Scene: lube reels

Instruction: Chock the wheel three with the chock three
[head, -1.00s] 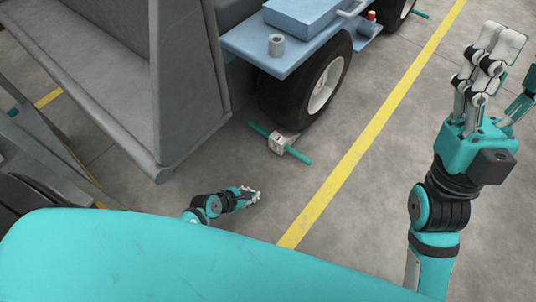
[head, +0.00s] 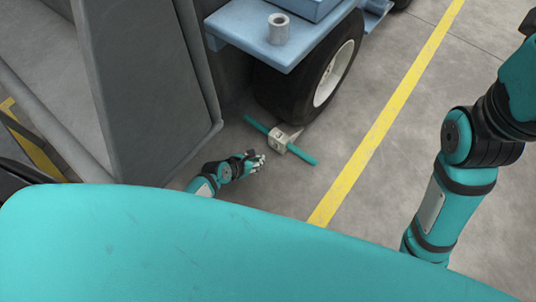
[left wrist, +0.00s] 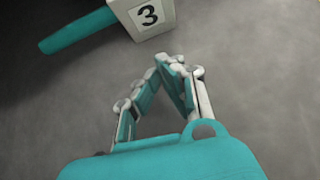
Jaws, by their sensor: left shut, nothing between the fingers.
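Chock three (head: 279,141) is a pale block with a wedge and a teal bar through it. It lies on the floor at the foot of a black tyre with a white rim, the near wheel (head: 288,97) of the blue cart. I cannot tell whether the wedge touches the tyre. In the left wrist view the chock (left wrist: 147,14) shows a black "3" at the top. My left gripper (head: 259,159) is low over the floor beside the chock, on its near side. Its fingers (left wrist: 170,64) are shut and empty, apart from the chock. My right gripper is out of view.
The blue cart deck (head: 255,32) overhangs the wheel and carries a grey cup-like part (head: 279,28). A large grey panel (head: 150,90) stands left of my left gripper. Open floor and a yellow line (head: 385,115) lie to the right.

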